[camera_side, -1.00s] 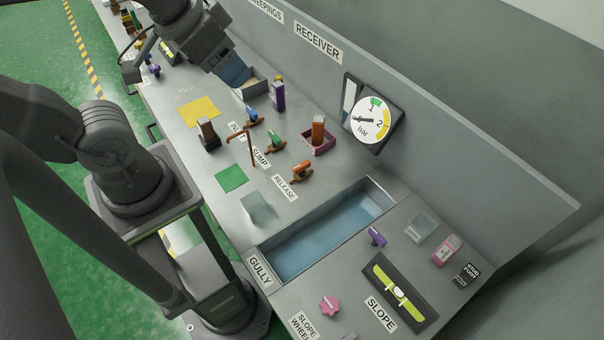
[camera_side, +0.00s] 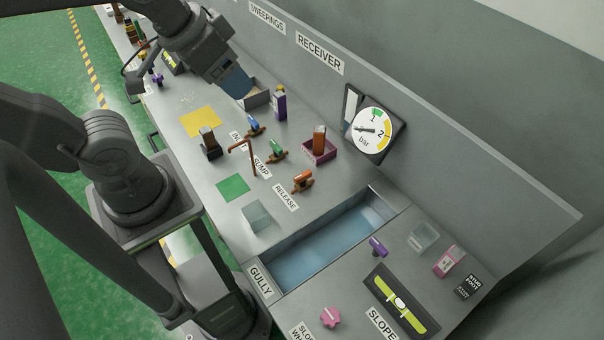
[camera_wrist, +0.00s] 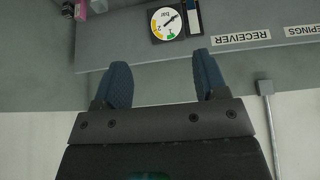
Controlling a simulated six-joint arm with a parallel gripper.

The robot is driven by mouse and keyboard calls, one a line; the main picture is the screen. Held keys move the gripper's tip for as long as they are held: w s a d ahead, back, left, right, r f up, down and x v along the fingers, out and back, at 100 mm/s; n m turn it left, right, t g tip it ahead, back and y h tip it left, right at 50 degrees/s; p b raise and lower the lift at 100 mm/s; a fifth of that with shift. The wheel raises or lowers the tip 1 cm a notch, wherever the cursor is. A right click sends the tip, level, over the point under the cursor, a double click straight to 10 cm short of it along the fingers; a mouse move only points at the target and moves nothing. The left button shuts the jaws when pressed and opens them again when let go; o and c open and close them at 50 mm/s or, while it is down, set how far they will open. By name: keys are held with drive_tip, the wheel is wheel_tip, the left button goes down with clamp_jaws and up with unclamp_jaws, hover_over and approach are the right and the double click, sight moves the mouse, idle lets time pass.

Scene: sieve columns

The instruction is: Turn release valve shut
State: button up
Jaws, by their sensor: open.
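The release valve (camera_side: 302,182) is an orange-brown handle on a brown body, beside the RELEASE label (camera_side: 284,197) on the grey bench. Its exact handle angle is too small to tell. A blue-handled valve (camera_side: 254,125) and a green-handled valve (camera_side: 277,151) stand behind it. The pressure gauge (camera_side: 371,130) is on the back wall; it also shows in the wrist view (camera_wrist: 166,23). My gripper (camera_side: 240,85) is at the back left, well away from the release valve. In the wrist view its blue fingers (camera_wrist: 161,80) are spread with nothing between them.
An open tray (camera_side: 256,95) and a purple bottle (camera_side: 280,102) stand close to my gripper. A thin brown bent pipe (camera_side: 252,158) rises near the valves. The water-filled gully (camera_side: 272,290) lies nearer the front.

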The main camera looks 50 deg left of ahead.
drive_tip(key=shift+o, duration=0.7)
drive_tip(key=shift+w, duration=0.15)
drive_tip(key=shift+o, duration=0.9)
drive_tip(key=w+a+f+n+g, duration=0.1)
drive_tip(key=w+f+n, duration=0.3)
drive_tip(key=w, duration=0.3)
drive_tip(key=shift+n+g, duration=0.3)
drive_tip(key=shift+n, duration=0.2)
drive_tip(key=n+g, duration=0.4)
drive_tip(key=n, duration=0.9)
hover_over(303, 174)
wheel_tip(303, 174, down, 24)
drive_tip(key=r, duration=0.1)
wheel_tip(303, 174, down, 14)
drive_tip(key=shift+f, duration=0.25)
drive_tip(key=shift+c, duration=0.4)
drive_tip(key=shift+m, duration=0.3)
drive_tip(key=c, duration=0.8)
